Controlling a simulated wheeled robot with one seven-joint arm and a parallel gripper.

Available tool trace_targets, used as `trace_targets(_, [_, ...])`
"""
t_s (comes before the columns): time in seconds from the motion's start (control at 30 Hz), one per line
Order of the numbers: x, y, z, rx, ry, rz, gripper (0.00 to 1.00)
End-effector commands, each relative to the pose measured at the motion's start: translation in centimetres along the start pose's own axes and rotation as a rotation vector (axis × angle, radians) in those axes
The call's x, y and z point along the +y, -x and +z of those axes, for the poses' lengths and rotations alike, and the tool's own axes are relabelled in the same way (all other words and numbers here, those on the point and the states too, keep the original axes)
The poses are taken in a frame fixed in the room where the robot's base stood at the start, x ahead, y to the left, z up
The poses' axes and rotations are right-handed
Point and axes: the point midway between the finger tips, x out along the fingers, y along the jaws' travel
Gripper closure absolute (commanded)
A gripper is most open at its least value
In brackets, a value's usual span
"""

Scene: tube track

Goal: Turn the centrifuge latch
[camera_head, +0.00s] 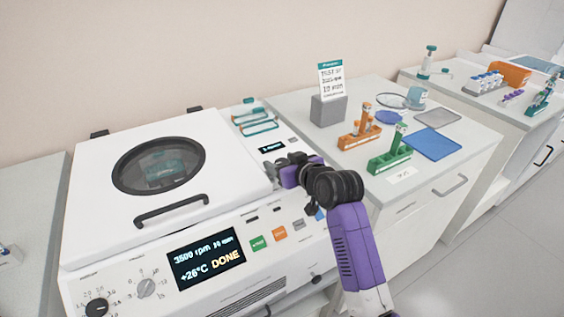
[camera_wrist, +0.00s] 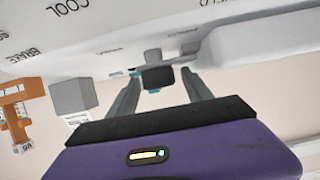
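The white centrifuge (camera_head: 95,215) stands at the left in the head view, its lid (camera_head: 225,170) down. Its display (camera_head: 206,258) reads 3500 rpm, +26°C and DONE. My gripper (camera_head: 286,176) is at the centrifuge's right front, beside the lid's corner. In the wrist view my gripper (camera_wrist: 161,76) is open, with one finger on each side of a small dark block that looks like the latch (camera_wrist: 158,78). Gaps show between the block and both fingers. In the head view my wrist hides the latch.
A lid handle (camera_head: 172,210) and green and orange buttons (camera_head: 268,238) are on the centrifuge near my arm. On the bench to the right are a grey block with a sign (camera_head: 328,108), an orange rack (camera_head: 359,138), a green rack (camera_head: 390,160) and a blue mat (camera_head: 432,144).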

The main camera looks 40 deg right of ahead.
Motion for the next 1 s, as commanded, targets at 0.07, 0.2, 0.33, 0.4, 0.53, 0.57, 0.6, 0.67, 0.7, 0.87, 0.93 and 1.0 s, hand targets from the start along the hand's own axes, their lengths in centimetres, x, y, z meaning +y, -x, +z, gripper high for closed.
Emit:
trace_targets(0.07, [0.01, 0.01, 0.01, 0.000, 0.000, 0.000, 0.59])
trace_targets(0.2, [0.01, 0.02, 0.01, 0.000, 0.000, 0.000, 0.86])
trace_targets(0.33, [0.01, 0.02, 0.02, 0.000, 0.000, 0.000, 1.00])
trace_targets(0.4, [0.04, 0.03, 0.02, -0.001, 0.000, -0.003, 1.00])
trace_targets(0.53, [0.12, 0.03, 0.02, -0.001, 0.007, -0.021, 1.00])
trace_targets(0.57, [0.14, 0.03, 0.02, -0.001, 0.009, -0.028, 1.00])
trace_targets(0.6, [0.14, 0.02, 0.01, -0.001, 0.015, -0.041, 1.00])
trace_targets(0.67, [0.20, 0.01, -0.02, 0.000, 0.025, -0.065, 1.00])
trace_targets(0.7, [0.24, -0.01, -0.03, 0.000, 0.033, -0.084, 1.00])
trace_targets(0.87, [0.30, -0.05, -0.02, 0.001, 0.077, -0.190, 1.00])
trace_targets(0.93, [0.30, -0.08, -0.02, 0.003, 0.100, -0.247, 1.00])
trace_targets(1.0, [0.30, -0.13, 0.02, 0.003, 0.126, -0.308, 1.00])
